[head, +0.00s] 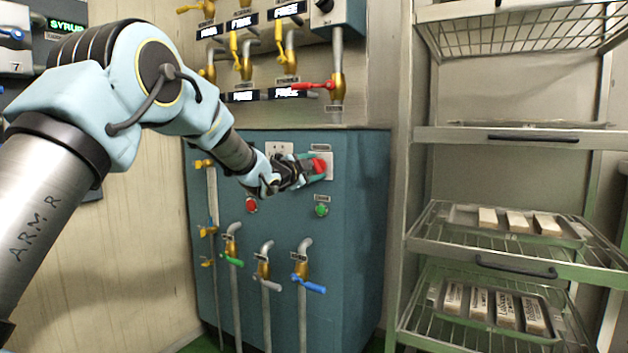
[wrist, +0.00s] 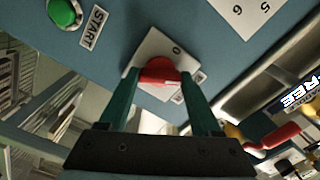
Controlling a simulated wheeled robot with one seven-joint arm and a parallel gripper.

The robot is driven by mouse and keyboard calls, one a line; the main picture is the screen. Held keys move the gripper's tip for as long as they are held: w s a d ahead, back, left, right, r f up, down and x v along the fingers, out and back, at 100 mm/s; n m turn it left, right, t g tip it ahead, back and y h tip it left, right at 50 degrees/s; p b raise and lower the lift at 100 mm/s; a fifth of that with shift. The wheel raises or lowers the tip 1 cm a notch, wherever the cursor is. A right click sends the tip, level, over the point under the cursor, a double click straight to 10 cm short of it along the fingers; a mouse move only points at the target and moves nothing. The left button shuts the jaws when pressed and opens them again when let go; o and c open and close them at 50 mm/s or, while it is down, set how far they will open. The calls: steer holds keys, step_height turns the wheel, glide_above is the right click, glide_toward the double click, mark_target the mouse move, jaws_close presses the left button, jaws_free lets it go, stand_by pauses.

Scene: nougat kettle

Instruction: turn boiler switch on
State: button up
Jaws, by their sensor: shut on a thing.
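The boiler switch is a red rotary knob (head: 319,166) on a pale square plate (head: 329,160), high on the front of the blue boiler cabinet (head: 364,200). In the wrist view the red knob (wrist: 158,72) sits between the two green fingers of my gripper (wrist: 158,82), and a "0" shows on the plate (wrist: 165,47) above it. My gripper (head: 314,168) is shut on the knob in the head view. The fingers hide the knob's sides, and its exact turn angle is hard to tell.
A green START button (wrist: 63,12) and its match in the head view (head: 321,210) are below the knob. A red button (head: 251,205) is to the left. Valves with coloured handles (head: 309,284) stick out lower down. A red-handled valve (head: 314,86) is above. A tray rack (head: 508,135) stands right.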

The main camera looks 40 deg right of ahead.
steer(key=m+b, duration=0.4)
steer(key=shift+f+m, duration=0.25)
steer(key=shift+m, duration=0.15)
steer(key=shift+r+m+b, duration=0.15)
steer(key=shift+m+b, duration=0.55)
steer(key=o, duration=1.4)
steer(key=v, duration=1.1)
